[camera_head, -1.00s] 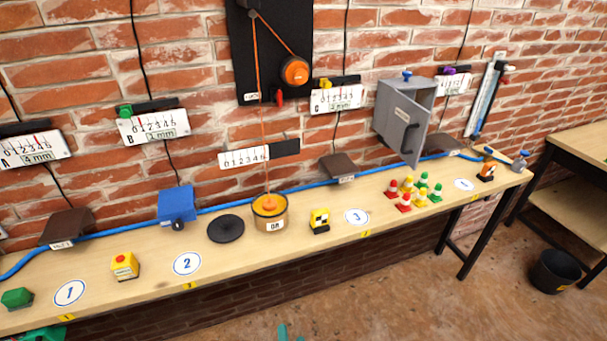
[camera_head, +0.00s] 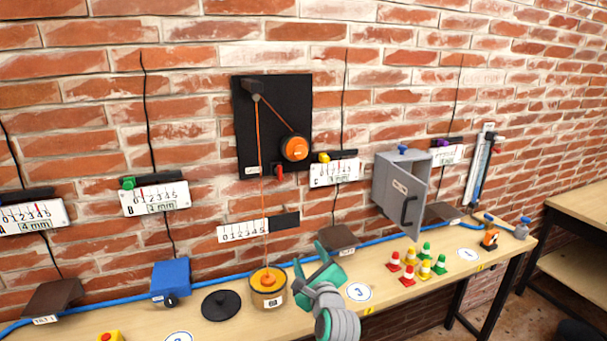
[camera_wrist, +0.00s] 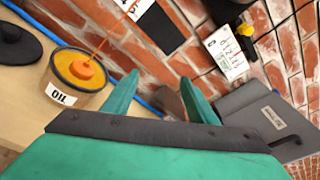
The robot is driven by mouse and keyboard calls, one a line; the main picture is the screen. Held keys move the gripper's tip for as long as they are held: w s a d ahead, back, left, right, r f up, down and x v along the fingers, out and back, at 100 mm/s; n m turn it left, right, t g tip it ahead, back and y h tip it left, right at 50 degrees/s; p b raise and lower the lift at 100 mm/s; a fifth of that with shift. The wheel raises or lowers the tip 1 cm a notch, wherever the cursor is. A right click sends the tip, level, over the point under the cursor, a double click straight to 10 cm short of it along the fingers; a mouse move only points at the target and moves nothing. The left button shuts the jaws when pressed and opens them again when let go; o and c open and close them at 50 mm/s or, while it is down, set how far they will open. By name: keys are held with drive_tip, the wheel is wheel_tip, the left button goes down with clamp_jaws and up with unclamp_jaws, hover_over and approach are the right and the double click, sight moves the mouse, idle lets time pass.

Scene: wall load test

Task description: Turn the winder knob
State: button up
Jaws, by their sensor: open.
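The winder knob (camera_head: 295,148) is a round orange knob with a dark rim, on a black wall panel (camera_head: 242,130) in the head view. An orange cord runs from it up to a small pulley and down to the oil pot. A small red lever (camera_head: 279,170) sits below left of the knob. My gripper (camera_head: 326,262) is open and empty, low over the bench, right of the pot and well below the knob. In the wrist view its two green fingers (camera_wrist: 158,98) stand apart with nothing between them. The knob is not in the wrist view.
The oil pot (camera_head: 268,300) with an orange weight stands left of my gripper; it also shows in the wrist view (camera_wrist: 75,88). A grey cabinet (camera_head: 390,185) with its door open juts from the wall at right. Several small cones (camera_head: 410,270) stand on the bench.

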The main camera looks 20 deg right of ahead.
drive_tip(key=w+d+r+m+y, duration=0.1)
drive_tip(key=w+r+m, duration=0.1)
drive_tip(key=r, duration=0.5)
drive_tip(key=w+d+r+m, duration=0.1)
drive_tip(key=d+r+m, duration=0.1)
drive_tip(key=r, duration=0.4)
drive_tip(key=m+t+y, duration=0.1)
drive_tip(key=m+y, duration=0.1)
approach(301, 154)
drive_tip(key=w, duration=0.8)
drive_tip(key=shift+a+f, duration=0.1)
drive_tip(key=shift+a, duration=0.15)
drive_tip(key=c, duration=1.1)
